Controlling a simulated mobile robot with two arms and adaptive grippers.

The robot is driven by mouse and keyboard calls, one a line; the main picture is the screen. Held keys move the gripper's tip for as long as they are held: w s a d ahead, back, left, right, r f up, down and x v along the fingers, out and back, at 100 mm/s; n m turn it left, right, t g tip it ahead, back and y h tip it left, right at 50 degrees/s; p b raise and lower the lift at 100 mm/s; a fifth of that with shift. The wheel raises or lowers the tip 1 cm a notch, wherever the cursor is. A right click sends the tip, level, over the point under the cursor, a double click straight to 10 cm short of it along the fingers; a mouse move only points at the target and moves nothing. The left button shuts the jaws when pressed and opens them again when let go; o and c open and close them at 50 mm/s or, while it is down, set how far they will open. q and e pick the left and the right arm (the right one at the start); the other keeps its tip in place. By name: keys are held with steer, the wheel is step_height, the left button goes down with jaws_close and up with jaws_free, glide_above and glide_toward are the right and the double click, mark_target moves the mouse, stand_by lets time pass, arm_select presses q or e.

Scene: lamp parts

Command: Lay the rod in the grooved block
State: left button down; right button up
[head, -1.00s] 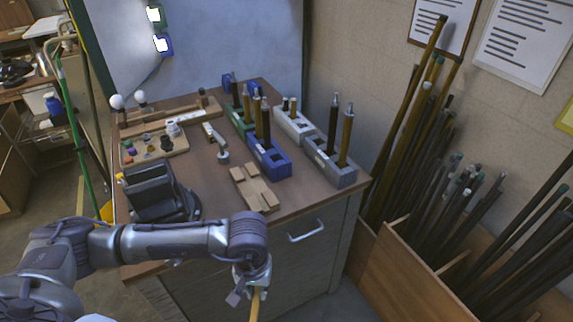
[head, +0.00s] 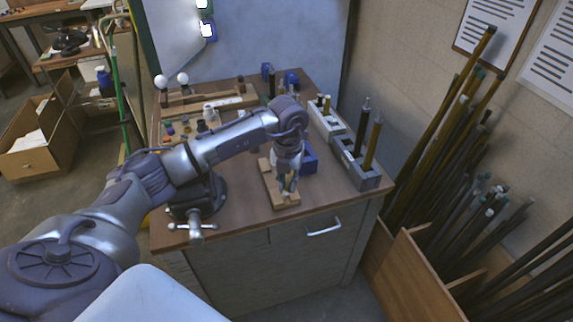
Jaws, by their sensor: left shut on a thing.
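The wooden grooved block (head: 265,168) lies on the bench top near its front edge, partly hidden by my left gripper. My left gripper (head: 288,187) points down over the block and is shut on the rod. Only a small yellowish part of the rod shows at the fingertips, so I cannot tell whether it touches the block or lies in the groove. My right gripper is not in view.
A dark vise (head: 197,200) stands left of the block. A blue holder (head: 310,158) is close behind the gripper, and a grey holder (head: 362,176) with upright rods stands to the right. Bench top (head: 240,205) between vise and block is clear.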

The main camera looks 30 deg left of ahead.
arm_select(q)
steer(key=r+n, duration=0.1)
steer(key=n, duration=0.1)
steer(key=w+a+r+n, duration=0.1)
steer(key=n, duration=0.1)
steer(key=shift+w, duration=0.2)
steer(key=n, duration=0.2)
steer(key=b, duration=0.4)
glide_above(286, 202)
steer(key=f, duration=0.4)
steer(key=shift+w+a+f, duration=0.1)
steer(key=shift+w+f, duration=0.15)
steer(key=shift+f, duration=0.15)
steer(key=shift+f+b, duration=0.95)
steer(key=shift+f, duration=1)
steer(key=shift+s+f, duration=0.15)
steer(key=shift+s, duration=0.05)
steer(key=shift+f, duration=0.1)
steer(key=c, duration=1.1)
jaws_free()
steer(key=shift+s+d, duration=0.1)
steer(key=shift+d, duration=0.1)
steer(key=shift+o, duration=0.2)
